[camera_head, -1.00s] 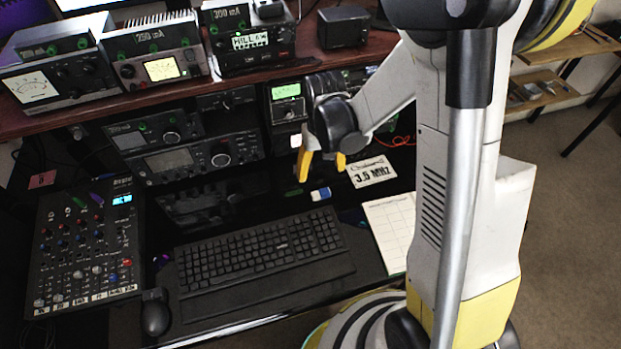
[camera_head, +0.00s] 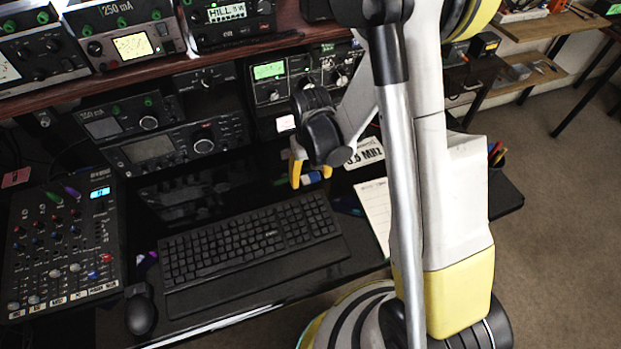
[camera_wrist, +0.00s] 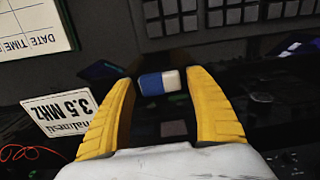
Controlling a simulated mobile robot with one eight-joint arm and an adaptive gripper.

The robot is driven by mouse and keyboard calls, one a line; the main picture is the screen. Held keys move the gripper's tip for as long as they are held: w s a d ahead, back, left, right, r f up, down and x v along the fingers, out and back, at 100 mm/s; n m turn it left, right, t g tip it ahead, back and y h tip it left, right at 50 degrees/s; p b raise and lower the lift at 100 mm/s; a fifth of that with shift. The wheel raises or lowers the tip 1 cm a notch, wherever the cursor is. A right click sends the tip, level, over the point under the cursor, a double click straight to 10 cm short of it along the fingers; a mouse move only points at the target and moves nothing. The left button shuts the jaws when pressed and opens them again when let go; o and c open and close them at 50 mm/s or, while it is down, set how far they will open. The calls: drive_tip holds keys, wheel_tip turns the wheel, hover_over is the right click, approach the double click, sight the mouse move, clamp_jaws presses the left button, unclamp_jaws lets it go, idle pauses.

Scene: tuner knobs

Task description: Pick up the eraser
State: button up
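The eraser (camera_wrist: 160,83) is a small block with a blue part and a white part, lying on the dark glossy desk. In the wrist view it lies between the yellow fingers of my gripper (camera_wrist: 160,88), near their tips, with clear space on both sides. My gripper is open and touches nothing that I can see. In the head view my gripper (camera_head: 311,177) hangs above the desk behind the keyboard, and the eraser (camera_head: 312,178) shows just behind the fingers, partly hidden. How high the fingers are above the eraser is hard to tell.
A black keyboard (camera_head: 250,240) lies in front of the eraser. A "3.5 MHz" card (camera_wrist: 68,104) and a ruled paper sheet (camera_head: 376,207) lie close by. Radio units (camera_head: 178,145) stand behind under a wooden shelf (camera_head: 150,83). A mixer (camera_head: 65,245) and mouse (camera_head: 140,312) are at left.

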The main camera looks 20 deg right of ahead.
sight(311, 177)
drive_tip(key=c, duration=0.6)
drive_tip(key=shift+c, duration=0.2)
drive_tip(key=shift+r, duration=0.1)
drive_tip(key=shift+r, duration=0.3)
wheel_tip(311, 177, up, 4)
drive_tip(key=p, duration=0.2)
drive_tip(key=shift+p, duration=0.4)
drive_tip(key=s+d+r+p, duration=0.3)
drive_tip(key=d+r, duration=0.3)
drive_tip(key=d, duration=0.5)
drive_tip(key=shift+s+p, duration=0.35)
drive_tip(key=shift+s, duration=0.2)
drive_tip(key=shift+r, duration=0.1)
